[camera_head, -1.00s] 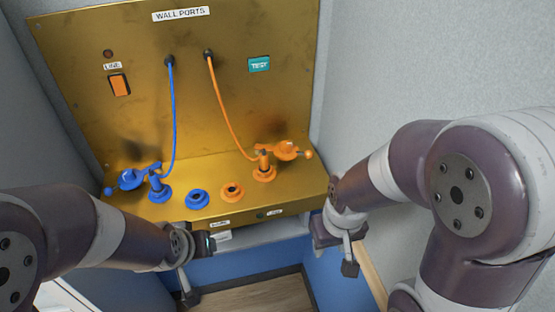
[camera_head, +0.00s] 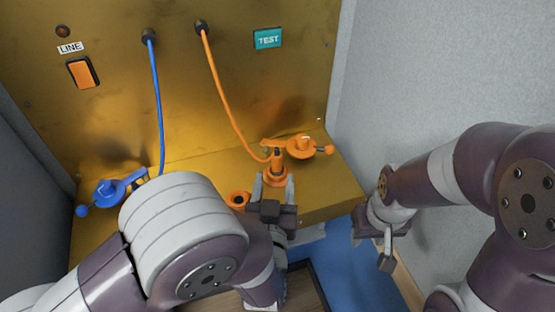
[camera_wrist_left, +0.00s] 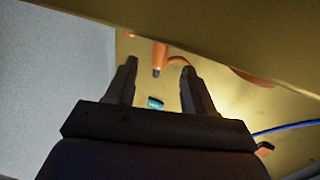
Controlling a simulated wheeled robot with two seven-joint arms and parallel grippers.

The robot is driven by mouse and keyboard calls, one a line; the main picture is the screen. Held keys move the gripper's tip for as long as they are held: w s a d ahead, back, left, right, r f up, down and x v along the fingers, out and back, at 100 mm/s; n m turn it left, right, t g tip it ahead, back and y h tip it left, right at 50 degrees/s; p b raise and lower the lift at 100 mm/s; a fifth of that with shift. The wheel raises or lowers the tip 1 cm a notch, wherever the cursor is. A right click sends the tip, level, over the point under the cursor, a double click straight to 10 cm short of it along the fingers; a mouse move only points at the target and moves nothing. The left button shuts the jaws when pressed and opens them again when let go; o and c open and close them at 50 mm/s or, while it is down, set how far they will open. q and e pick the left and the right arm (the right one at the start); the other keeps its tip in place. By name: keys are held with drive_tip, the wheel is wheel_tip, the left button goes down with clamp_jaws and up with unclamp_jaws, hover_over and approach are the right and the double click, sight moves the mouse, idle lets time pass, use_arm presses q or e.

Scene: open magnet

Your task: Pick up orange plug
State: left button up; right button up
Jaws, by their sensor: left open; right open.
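The orange plug (camera_head: 277,160) stands upright in an orange ring socket (camera_head: 273,181) on the gold shelf, with an orange cable running up to the wall panel. My left gripper (camera_head: 274,188) is open in front of it, fingers pointing at the plug, one on each side in the head view. In the left wrist view, the orange plug (camera_wrist_left: 159,56) shows between the open fingertips (camera_wrist_left: 159,68); I cannot tell whether they touch it. My right gripper (camera_head: 372,245) is open and empty, lower right of the shelf.
An orange lever with a knob (camera_head: 303,147) sits beside the plug. Another orange ring socket (camera_head: 238,198) is left of my left gripper. A blue lever (camera_head: 107,193) is at the left; my left arm hides other blue parts. The gold wall panel (camera_head: 220,90) stands behind.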

sight(277, 164)
use_arm(q)
drive_tip(key=w, duration=0.4)
drive_tip(key=shift+w+d+p, duration=0.2)
drive_tip(key=shift+w+p, duration=0.15)
drive_tip(key=shift+p, duration=0.05)
drive_tip(key=shift+s+r, duration=0.1)
clamp_jaws()
